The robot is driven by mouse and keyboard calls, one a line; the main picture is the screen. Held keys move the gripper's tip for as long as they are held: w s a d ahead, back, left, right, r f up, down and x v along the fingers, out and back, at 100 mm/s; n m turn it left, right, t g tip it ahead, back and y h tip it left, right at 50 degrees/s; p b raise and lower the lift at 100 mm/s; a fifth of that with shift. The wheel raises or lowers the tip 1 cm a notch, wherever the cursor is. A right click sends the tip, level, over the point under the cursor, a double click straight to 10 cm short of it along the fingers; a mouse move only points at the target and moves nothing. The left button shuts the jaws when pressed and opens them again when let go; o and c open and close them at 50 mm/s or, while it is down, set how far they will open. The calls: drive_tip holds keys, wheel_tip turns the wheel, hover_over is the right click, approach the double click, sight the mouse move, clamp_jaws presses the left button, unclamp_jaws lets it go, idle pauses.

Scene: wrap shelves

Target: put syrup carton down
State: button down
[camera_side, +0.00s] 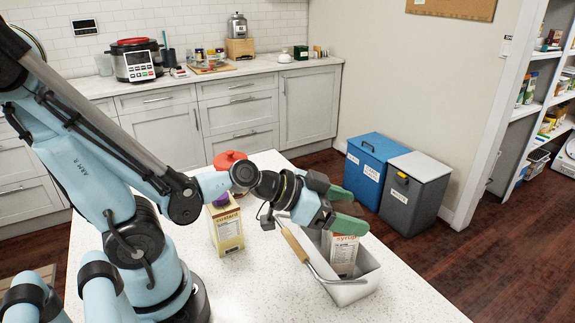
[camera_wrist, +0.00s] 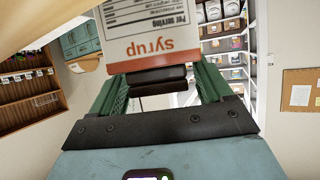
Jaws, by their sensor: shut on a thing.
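The syrup carton (camera_side: 341,259) is white with a red-brown label band and stands roughly upright at the grey-white bin (camera_side: 355,293) on the counter. Its lower part is hidden by the bin's near wall, so I cannot tell whether it touches the bin floor. My gripper (camera_side: 348,208) has green fingers and is shut on the upper part of the carton. In the wrist view the carton (camera_wrist: 170,35) shows upside down, with the word "Syrup", between the green fingers (camera_wrist: 160,88).
A custard carton (camera_side: 228,230) with a purple cap stands left of the bin. A red-lidded container (camera_side: 230,160) is behind it. A wooden-handled tool (camera_side: 295,245) leans across the bin's left side. The counter's front right (camera_side: 415,300) is clear.

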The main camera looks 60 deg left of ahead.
drive_tip(key=shift+f, duration=0.2)
unclamp_jaws()
drive_tip(key=shift+r, duration=0.2)
